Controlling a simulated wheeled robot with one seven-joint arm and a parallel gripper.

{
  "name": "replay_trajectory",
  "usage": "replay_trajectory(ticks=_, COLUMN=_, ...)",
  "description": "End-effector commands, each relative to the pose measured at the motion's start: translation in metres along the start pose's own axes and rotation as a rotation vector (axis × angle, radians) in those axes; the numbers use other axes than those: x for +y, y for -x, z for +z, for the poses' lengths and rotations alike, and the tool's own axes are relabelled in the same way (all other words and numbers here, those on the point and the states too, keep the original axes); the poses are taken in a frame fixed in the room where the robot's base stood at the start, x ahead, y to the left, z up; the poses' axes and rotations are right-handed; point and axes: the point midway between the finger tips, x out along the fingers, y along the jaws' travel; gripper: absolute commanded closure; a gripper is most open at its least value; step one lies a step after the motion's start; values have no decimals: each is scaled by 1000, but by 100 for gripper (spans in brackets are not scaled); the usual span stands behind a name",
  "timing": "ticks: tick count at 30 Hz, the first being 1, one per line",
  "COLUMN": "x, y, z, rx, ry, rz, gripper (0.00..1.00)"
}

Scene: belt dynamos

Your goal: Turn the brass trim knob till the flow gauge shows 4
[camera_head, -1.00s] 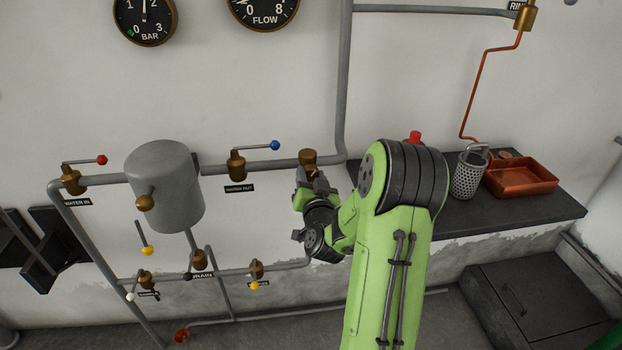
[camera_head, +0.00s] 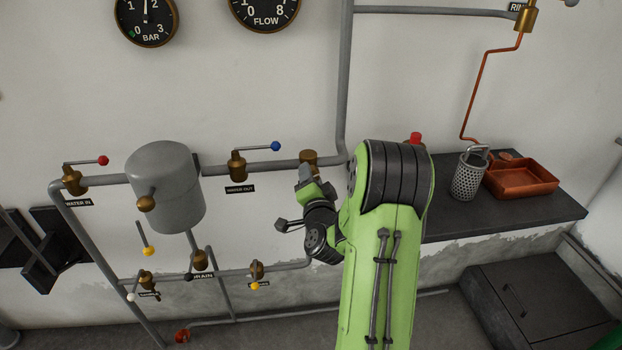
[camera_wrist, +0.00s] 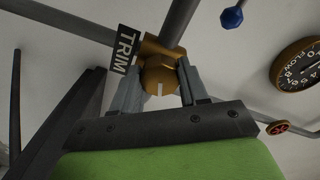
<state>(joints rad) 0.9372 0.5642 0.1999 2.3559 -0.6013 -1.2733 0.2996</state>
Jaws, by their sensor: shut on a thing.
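The brass trim knob (camera_wrist: 159,76) sits between the two grey fingers of my gripper (camera_wrist: 160,92) in the wrist view, beside a TRIM label (camera_wrist: 124,50). The fingers are shut on its sides, and a white mark on its face points down in the picture. In the head view, the brass fitting (camera_head: 309,157) shows at the pipe's right end, with my gripper (camera_head: 307,172) partly covering it. The flow gauge (camera_head: 265,12) is cut off by the top edge there. It also shows tilted in the wrist view (camera_wrist: 298,66), too small to read surely.
A blue-ended lever (camera_head: 275,146) stands left of the knob, above the WATER OUT label. A grey tank (camera_head: 165,180) and the bar gauge (camera_head: 146,18) are further left. A dark shelf (camera_head: 450,222) at right holds a perforated cup (camera_head: 467,178) and a copper tray (camera_head: 522,178).

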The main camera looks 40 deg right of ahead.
Motion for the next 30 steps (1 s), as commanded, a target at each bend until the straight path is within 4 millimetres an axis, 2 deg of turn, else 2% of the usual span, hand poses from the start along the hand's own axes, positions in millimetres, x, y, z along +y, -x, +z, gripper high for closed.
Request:
replay_trajectory(ticks=13, x=1, y=0, z=0, rx=-1, ry=-10, rz=2, gripper=87)
replay_trajectory(ticks=14, x=1, y=0, z=0, rx=-2, ry=-10, rz=2, gripper=55)
replay_trajectory(ticks=18, x=1, y=0, z=0, rx=-1, ry=-10, rz=2, gripper=34)
replay_trajectory(ticks=19, x=1, y=0, z=0, rx=-1, ry=-10, rz=2, gripper=31)
replay_trajectory(ticks=30, x=1, y=-2, z=-1, rx=-2, ry=-9, rz=-1, gripper=31)
